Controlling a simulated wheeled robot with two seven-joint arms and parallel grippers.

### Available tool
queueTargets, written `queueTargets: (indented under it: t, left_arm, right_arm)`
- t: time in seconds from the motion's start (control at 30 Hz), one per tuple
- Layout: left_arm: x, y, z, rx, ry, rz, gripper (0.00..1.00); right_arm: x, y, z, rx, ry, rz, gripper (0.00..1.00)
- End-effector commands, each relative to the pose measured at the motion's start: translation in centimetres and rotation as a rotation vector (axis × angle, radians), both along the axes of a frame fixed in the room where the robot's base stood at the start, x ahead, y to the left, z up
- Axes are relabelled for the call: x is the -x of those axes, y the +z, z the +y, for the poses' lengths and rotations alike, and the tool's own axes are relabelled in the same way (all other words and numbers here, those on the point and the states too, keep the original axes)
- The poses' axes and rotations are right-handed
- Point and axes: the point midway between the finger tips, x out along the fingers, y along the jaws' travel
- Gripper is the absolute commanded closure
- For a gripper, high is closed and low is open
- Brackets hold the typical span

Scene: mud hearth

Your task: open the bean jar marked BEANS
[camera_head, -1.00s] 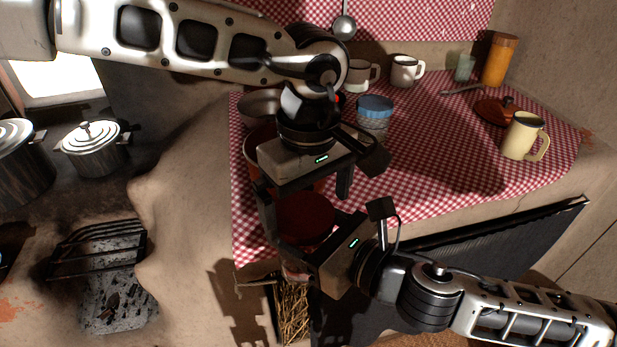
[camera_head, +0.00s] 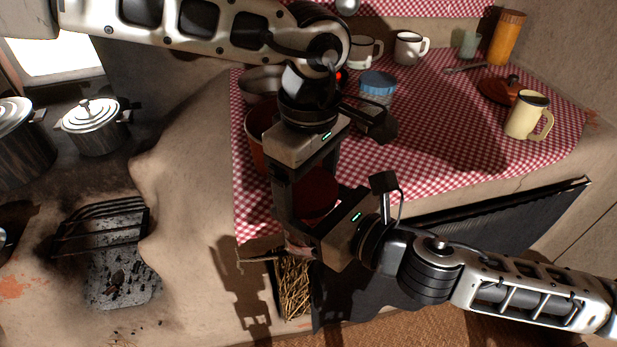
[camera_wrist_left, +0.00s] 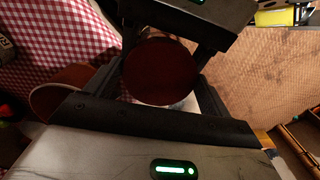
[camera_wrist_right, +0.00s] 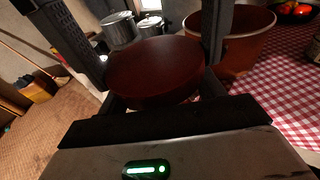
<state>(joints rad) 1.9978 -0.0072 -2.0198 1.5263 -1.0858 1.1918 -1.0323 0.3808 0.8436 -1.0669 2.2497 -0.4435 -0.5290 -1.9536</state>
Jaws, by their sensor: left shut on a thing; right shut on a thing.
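A jar with a dark red round lid (camera_head: 318,190) is between my two grippers, in front of the checked counter. The lid also shows in the left wrist view (camera_wrist_left: 162,70) and the right wrist view (camera_wrist_right: 155,72). My left gripper (camera_head: 306,190) comes down from above and is shut on the lid, a finger on either side. My right gripper (camera_head: 300,235) comes from the right, lower down, and is shut on the jar body. Only a pale sliver of the jar body (camera_wrist_left: 185,103) shows under the lid. No BEANS marking can be read.
A reddish-brown pot (camera_head: 258,135) stands close behind the grippers. A blue-lidded jar (camera_head: 378,85), white mugs (camera_head: 410,48), a cream mug (camera_head: 527,115) and an orange canister (camera_head: 506,38) stand on the checked cloth. A straw bundle (camera_head: 293,285) is below the right gripper.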

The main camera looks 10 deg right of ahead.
Motion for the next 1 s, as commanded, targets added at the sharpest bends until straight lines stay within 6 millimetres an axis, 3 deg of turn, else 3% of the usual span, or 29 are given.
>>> queueTargets:
  t: [0.03,0.23,0.27,0.3,0.57,0.8,1.0]
  left_arm:
    - [-0.1,0.3,-0.6,0.023,0.007,-0.008,0.45]
    - [-0.2,0.4,-0.6,0.022,0.005,-0.010,0.45]
    - [-0.2,0.4,-0.7,0.022,0.005,-0.010,0.12]
    - [-0.2,0.4,-0.6,0.022,0.004,-0.010,0.01]
    - [-0.3,0.7,-0.5,0.021,0.005,-0.012,0.00]
    - [-0.2,3.8,-0.4,0.018,0.005,-0.010,0.00]
    - [-0.1,4.8,-0.3,0.014,-0.005,-0.005,0.00]
  right_arm:
    - [0.6,0.3,0.7,-0.009,0.026,-0.005,0.96]
    - [0.7,0.3,0.8,-0.010,0.028,-0.004,0.96]
    - [0.7,0.3,0.8,-0.010,0.028,-0.004,0.96]
    - [0.7,0.3,0.8,-0.010,0.028,-0.004,0.96]
    - [0.6,0.2,0.6,-0.009,0.023,-0.003,0.96]
    - [0.5,0.1,0.5,-0.007,0.018,-0.001,0.96]
    - [0.3,0.2,0.4,-0.006,0.015,-0.003,0.96]
